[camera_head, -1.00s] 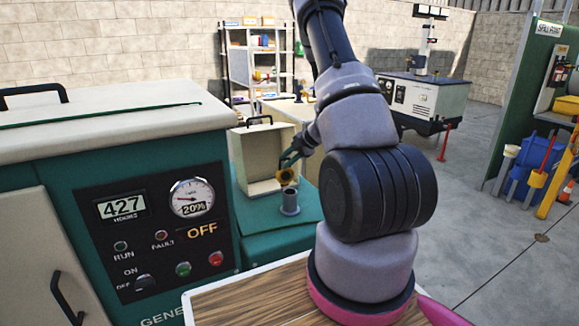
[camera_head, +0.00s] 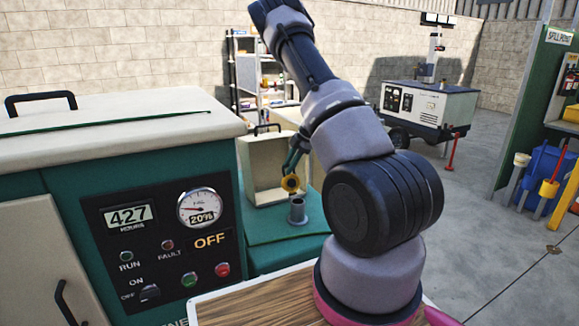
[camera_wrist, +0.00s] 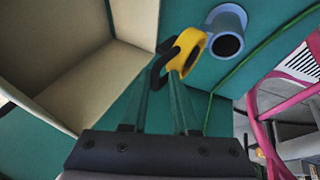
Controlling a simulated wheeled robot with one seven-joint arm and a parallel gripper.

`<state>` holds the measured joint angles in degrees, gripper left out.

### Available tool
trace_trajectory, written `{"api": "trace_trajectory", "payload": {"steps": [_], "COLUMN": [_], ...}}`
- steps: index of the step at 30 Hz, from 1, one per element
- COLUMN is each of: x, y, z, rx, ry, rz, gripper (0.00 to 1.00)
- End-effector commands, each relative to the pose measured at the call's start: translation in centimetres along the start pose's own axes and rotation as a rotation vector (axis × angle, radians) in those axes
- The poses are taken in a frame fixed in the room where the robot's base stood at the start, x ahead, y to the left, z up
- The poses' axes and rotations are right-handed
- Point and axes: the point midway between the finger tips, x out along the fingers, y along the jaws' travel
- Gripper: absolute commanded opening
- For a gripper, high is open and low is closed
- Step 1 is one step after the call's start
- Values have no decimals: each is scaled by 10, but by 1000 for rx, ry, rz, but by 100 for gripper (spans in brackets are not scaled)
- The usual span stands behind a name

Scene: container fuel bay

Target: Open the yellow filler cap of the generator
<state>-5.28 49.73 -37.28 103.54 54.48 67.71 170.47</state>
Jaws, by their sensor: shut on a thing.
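The yellow filler cap (camera_head: 290,183) is off the filler neck (camera_head: 297,211), held in the air above and slightly left of it in the head view. My gripper (camera_head: 293,165) is shut on the cap. In the wrist view the cap (camera_wrist: 187,51) is tilted between the fingertips, with a black part on its left side. The grey-blue filler neck (camera_wrist: 228,32) stands open beside it, its dark hole showing. The neck rises from the green top of the generator's lower section (camera_head: 265,235).
A beige hinged lid (camera_head: 262,165) stands open behind the neck. The generator's taller cabinet (camera_head: 110,120) is at left, its panel (camera_head: 160,240) reading OFF and 20%. A wooden-topped surface (camera_head: 270,300) lies in front.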

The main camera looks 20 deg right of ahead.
Motion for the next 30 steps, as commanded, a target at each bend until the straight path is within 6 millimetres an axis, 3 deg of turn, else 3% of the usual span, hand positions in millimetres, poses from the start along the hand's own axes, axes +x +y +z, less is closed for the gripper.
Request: {"api": "trace_trajectory", "payload": {"steps": [1, 7, 8, 9, 16, 20, 30], "x": [9, 9, 9, 9, 8, -2, -73], "y": [-6, -6, -6, -6, -6, -5, -1], "z": [-4, -4, -4, -4, -4, -4, -2], "rx": [0, -1, -1, -1, -1, -1, -2], "ry": [9, 8, 8, 8, 8, 7, 2], "rz": [-17, -16, -16, -16, -16, -14, 1], "gripper": [0, 0, 39, 42, 42, 42, 42]}}
